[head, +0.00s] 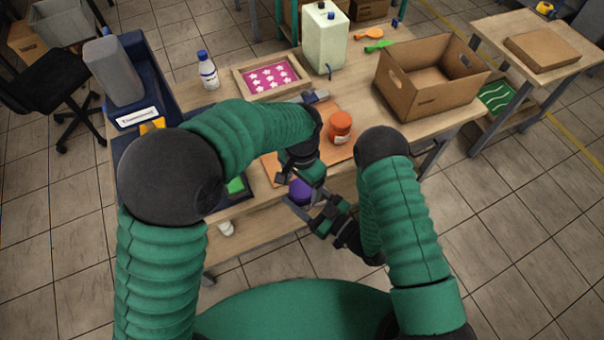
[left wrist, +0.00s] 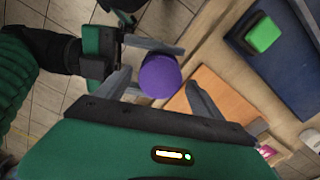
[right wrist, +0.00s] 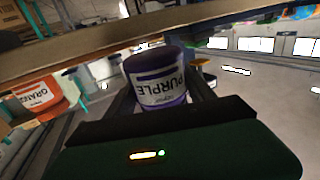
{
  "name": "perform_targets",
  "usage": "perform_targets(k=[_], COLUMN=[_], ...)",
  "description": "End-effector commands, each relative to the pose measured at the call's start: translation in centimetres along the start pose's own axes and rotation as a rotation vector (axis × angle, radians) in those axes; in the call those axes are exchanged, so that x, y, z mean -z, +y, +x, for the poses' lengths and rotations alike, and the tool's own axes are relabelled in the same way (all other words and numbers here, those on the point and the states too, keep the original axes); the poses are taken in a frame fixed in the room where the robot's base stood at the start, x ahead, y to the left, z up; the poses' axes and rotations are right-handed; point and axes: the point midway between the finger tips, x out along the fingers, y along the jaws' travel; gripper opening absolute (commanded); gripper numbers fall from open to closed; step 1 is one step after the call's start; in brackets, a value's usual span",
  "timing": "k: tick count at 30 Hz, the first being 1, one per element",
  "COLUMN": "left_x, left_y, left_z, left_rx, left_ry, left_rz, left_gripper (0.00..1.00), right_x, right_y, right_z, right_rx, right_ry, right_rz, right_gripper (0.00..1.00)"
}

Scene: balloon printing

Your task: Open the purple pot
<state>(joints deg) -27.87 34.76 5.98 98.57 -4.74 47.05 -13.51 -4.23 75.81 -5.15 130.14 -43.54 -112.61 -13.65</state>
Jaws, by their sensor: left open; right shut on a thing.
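The purple pot (head: 300,190) is held near the table's front edge; its label reads PURPLE in the right wrist view (right wrist: 160,88). My right gripper (head: 318,208) is shut on the purple pot from the side, and its fingers also show in the left wrist view (left wrist: 150,68). My left gripper (head: 308,178) is over the pot, with its fingers open. In the left wrist view the round purple top (left wrist: 160,76) lies between and just beyond the open left fingertips (left wrist: 158,90). I cannot tell whether those fingers touch it.
An orange pot (head: 340,128) stands on the brown board (head: 272,168). Behind are a pink framed print (head: 270,78), a white bottle (head: 208,72), a pale canister (head: 324,42) and an open cardboard box (head: 405,97).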

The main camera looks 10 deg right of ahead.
Motion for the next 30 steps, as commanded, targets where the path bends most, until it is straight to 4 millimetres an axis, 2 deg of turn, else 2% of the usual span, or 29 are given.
perform_targets(k=[8,23,24,29,30], left_x=[0.03,0.04,0.04,0.04,0.04], left_y=[-0.01,-0.01,-0.01,-0.01,-0.01], left_z=[0.34,0.31,0.31,0.31,0.31], left_rx=[0.000,0.000,0.000,0.000,0.000], left_ry=[0.001,0.001,0.001,0.001,0.001], left_rz=[0.000,-0.001,-0.001,-0.001,-0.001], left_gripper=[0.77,0.13,0.60,0.81,0.81], right_x=[0.04,0.04,0.04,0.04,0.04], right_y=[0.00,0.00,0.01,0.00,0.00], right_z=[0.01,0.01,0.01,0.02,0.02], right_rx=[0.000,0.000,0.000,0.000,0.000], right_ry=[0.001,0.001,0.001,0.001,0.001], right_rz=[0.000,0.000,0.000,0.000,0.000], right_gripper=[0.00,0.00,0.00,0.00,0.00])
